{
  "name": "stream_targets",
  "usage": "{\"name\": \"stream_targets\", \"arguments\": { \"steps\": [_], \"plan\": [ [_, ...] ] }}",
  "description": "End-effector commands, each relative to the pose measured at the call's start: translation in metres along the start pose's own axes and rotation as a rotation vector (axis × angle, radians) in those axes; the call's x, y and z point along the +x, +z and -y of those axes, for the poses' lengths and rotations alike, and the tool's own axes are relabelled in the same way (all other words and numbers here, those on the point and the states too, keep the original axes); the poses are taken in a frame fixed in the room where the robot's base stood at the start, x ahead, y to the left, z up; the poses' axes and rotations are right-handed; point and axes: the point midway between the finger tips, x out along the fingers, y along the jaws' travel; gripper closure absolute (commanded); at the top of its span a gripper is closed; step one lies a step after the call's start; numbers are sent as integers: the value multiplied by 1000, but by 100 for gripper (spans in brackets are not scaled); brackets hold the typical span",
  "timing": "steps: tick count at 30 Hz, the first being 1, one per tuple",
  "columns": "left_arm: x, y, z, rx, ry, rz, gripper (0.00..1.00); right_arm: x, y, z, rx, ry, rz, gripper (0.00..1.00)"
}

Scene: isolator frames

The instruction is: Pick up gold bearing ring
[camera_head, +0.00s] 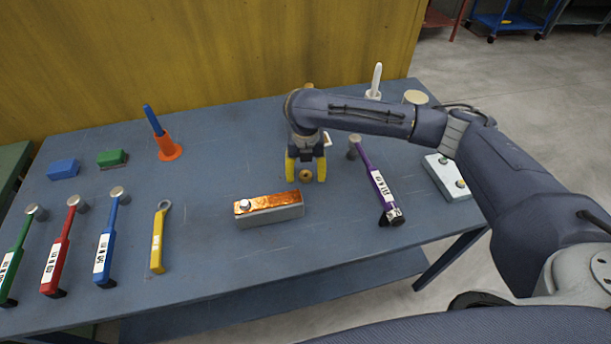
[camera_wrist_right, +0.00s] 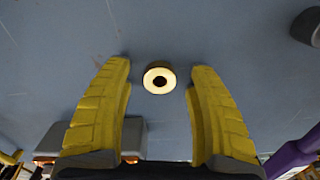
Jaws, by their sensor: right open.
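The gold bearing ring (camera_head: 305,175) lies on the blue table, between the yellow fingertips of my right gripper (camera_head: 305,172) as seen in the head view. In the right wrist view the ring (camera_wrist_right: 159,77) shows a pale round face with a dark hole. It sits centred between the two open fingers, level with their tips. Clear gaps show on both sides, so neither finger touches it. My right gripper (camera_wrist_right: 159,85) is open and empty, pointing down at the table. My left gripper is not in view.
A grey block with a copper top (camera_head: 268,208) lies in front of the gripper. A purple hammer (camera_head: 376,180) lies to its right. A yellow wrench (camera_head: 159,238) and several coloured hammers lie on the left. An orange stand (camera_head: 168,149) stands at the back left.

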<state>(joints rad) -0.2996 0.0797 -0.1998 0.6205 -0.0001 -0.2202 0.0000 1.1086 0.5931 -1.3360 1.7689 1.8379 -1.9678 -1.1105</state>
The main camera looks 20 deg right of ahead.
Motion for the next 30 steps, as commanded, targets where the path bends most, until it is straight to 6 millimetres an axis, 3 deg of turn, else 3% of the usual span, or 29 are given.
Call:
{"name": "stream_targets", "arguments": {
  "steps": [10, 25, 30],
  "plan": [
    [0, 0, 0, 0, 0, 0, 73, 3, 0, 0, 1, 0, 1, 41],
    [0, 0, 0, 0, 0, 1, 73, 3, 0, 0, 0, 0, 1, 99],
    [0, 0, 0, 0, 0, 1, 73, 3, 0, 0, 0, 0, 1, 100]
  ]
}}
